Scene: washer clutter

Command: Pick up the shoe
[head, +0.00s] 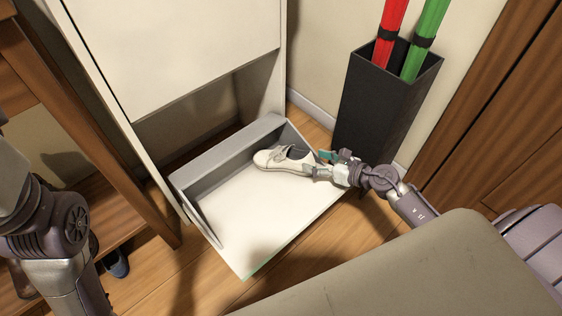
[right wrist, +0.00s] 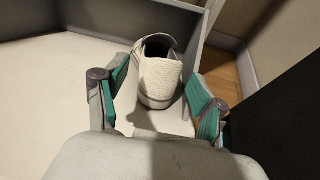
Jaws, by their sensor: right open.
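A white shoe (head: 279,160) lies in the tilted-out white drawer of the cabinet, its toe pointing left in the head view. In the right wrist view the shoe (right wrist: 159,72) shows its heel towards me, with its dark opening on top. My right gripper (head: 321,163) is at the heel end of the shoe. In the right wrist view my right gripper (right wrist: 160,98) is open, with one teal-padded finger on each side of the heel line. A gap shows between the fingers and the shoe. My left arm is at the left edge, and its gripper is out of view.
The drawer (head: 253,215) has grey raised sides and a bare white panel in front of the shoe. A black umbrella stand (head: 375,108) with red and green umbrellas stands close behind my right arm. A wooden rack (head: 122,215) is at left, a wooden cabinet at right.

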